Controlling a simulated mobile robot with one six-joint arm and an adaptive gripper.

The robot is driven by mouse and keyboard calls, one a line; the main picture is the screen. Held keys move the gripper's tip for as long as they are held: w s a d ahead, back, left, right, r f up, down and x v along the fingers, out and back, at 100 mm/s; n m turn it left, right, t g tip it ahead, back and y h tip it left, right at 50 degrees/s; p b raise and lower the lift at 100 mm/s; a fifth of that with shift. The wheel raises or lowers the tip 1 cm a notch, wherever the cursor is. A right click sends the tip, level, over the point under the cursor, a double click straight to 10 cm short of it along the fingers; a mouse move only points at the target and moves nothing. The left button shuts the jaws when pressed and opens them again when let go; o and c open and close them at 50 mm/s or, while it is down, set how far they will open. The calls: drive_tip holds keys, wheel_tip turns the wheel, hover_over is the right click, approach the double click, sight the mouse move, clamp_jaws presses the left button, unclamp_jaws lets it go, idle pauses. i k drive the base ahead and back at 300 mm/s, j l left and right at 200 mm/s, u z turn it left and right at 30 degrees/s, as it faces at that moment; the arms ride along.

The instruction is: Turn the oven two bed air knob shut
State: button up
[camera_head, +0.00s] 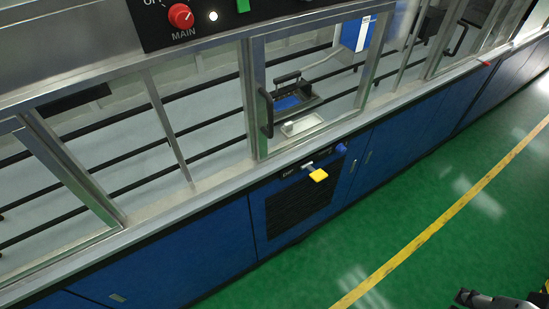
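A blue cabinet front (210,245) runs under a steel-framed glass enclosure. On it is a dark louvred panel (298,205) with a small white label too small to read. A yellow handle (319,175) on a pale stem sticks out at the panel's top edge. A small blue round knob (341,148) sits just right of it. I cannot tell which of these is the bed air knob, or its setting. A dark grey part at the lower right corner looks like my gripper (468,297), cut off by the frame, far from the panel. Its opening is unclear.
A black panel at the top has a red MAIN knob (181,16), a white lamp (213,16) and a green button (243,5). A glass door with a black handle (266,112) stands above the louvres. The green floor (430,200) with its yellow line is clear.

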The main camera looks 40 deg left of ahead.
sight(341, 149)
drive_tip(key=u, duration=1.3)
